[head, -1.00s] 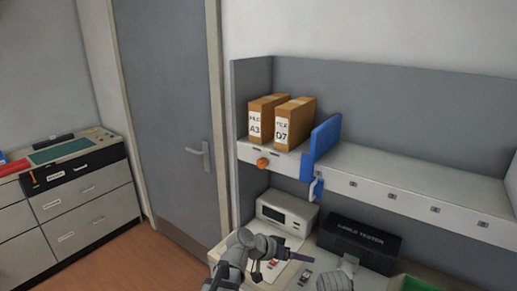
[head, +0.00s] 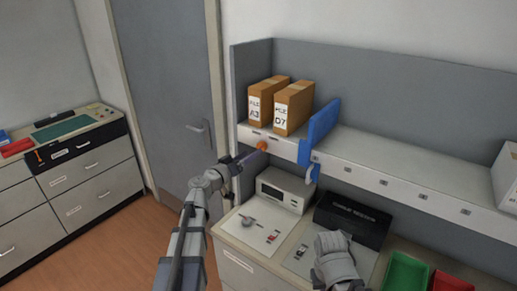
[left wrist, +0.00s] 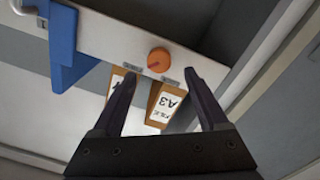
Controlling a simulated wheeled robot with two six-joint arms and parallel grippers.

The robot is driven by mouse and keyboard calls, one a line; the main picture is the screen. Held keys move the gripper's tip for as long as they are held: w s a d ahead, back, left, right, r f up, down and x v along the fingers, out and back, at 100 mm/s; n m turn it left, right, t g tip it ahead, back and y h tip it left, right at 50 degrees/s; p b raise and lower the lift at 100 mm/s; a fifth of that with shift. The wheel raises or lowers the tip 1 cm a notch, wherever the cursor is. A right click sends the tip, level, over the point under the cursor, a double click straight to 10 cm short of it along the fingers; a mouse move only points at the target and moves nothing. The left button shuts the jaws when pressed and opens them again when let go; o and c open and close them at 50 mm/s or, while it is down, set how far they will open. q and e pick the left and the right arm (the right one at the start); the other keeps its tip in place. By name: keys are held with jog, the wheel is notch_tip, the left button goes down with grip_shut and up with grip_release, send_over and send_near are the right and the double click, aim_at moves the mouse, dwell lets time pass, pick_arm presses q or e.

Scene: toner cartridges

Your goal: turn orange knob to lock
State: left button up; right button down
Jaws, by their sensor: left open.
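The orange knob (head: 262,145) sits on the front edge of the shelf, below the two brown file boxes. In the left wrist view the orange knob (left wrist: 158,60) is round with a dark mark on its face. My left gripper (head: 250,155) is close in front of the shelf edge by the knob. In the left wrist view the left gripper (left wrist: 157,80) is open and empty, with the knob showing between and just beyond its fingertips. A gap to the knob seems to remain. Part of my right arm shows low in the head view; its fingers cannot be made out.
File boxes A3 (head: 262,105) and D7 (head: 291,107) stand on the shelf (head: 400,162). A blue divider (head: 319,135) stands right of the knob. Below are a white device (head: 284,190), a black cable tester (head: 350,217) and a green bin (head: 405,272).

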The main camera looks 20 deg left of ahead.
aim_at(259, 147)
pick_arm(q)
jog(key=x, duration=0.5)
jog(key=shift+w+d, duration=0.1)
jog(key=shift+w, duration=0.2)
jog(key=shift+c, duration=0.3)
grip_shut()
